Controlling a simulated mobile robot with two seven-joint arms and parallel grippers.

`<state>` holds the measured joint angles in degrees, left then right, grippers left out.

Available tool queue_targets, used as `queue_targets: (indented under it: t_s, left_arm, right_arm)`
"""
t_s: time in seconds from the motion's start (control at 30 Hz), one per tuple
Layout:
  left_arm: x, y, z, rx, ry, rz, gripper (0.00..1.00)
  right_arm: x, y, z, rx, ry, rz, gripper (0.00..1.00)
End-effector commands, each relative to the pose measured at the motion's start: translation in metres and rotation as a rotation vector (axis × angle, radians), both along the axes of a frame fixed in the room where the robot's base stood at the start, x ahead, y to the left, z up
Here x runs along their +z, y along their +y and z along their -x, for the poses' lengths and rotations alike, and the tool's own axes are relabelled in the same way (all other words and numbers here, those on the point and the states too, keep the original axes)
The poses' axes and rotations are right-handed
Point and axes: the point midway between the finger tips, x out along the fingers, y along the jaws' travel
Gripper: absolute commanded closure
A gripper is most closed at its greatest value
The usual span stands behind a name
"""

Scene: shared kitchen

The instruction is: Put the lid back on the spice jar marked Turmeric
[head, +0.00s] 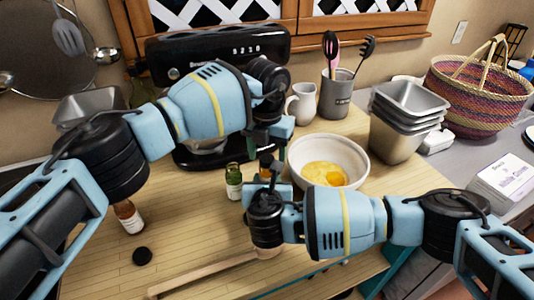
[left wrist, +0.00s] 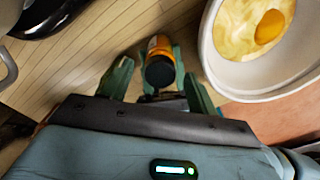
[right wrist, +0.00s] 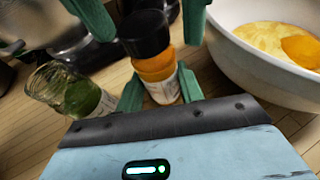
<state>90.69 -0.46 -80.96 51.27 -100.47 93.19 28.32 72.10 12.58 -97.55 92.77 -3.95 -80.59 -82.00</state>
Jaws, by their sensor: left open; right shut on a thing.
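An orange-filled spice jar (right wrist: 157,66) stands upright with a black lid (right wrist: 145,33) on its mouth; its label is too blurred to read. I cannot tell whether the lid is fully seated. My right gripper (right wrist: 158,92) is shut on the jar's lower body. My left gripper (left wrist: 158,72) is open, its fingers apart on either side of the lid. The jar (left wrist: 160,45) and lid also show in the left wrist view. In the head view the orange jar (head: 266,164) is partly hidden by my arms.
A lidless green jar (head: 233,182) stands just left. A red-brown jar (head: 129,216) and a loose black lid (head: 142,256) are at the left. A bowl with egg (head: 328,150) is close on the right. A coffee machine (head: 215,45) stands behind; a wooden utensil (head: 205,272) lies in front.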

Motion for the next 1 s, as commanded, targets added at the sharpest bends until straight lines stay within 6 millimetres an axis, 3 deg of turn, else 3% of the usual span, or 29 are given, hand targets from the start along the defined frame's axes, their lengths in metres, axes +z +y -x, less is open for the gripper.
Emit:
queue_targets:
  t_s: [0.6, 0.8, 1.0]
  left_arm:
    - [0.102, 0.000, 0.000, 0.002, -0.003, 0.000, 0.41]
    - [0.116, 0.000, 0.000, 0.000, 0.000, 0.000, 0.41]
    - [0.118, 0.000, 0.000, -0.001, 0.000, 0.000, 0.41]
  right_arm:
    - [0.000, 0.000, 0.000, 0.000, 0.001, 0.000, 1.00]
    - [0.000, 0.000, 0.000, 0.000, 0.001, 0.000, 1.00]
    - [0.000, 0.000, 0.000, 0.000, 0.001, 0.000, 1.00]
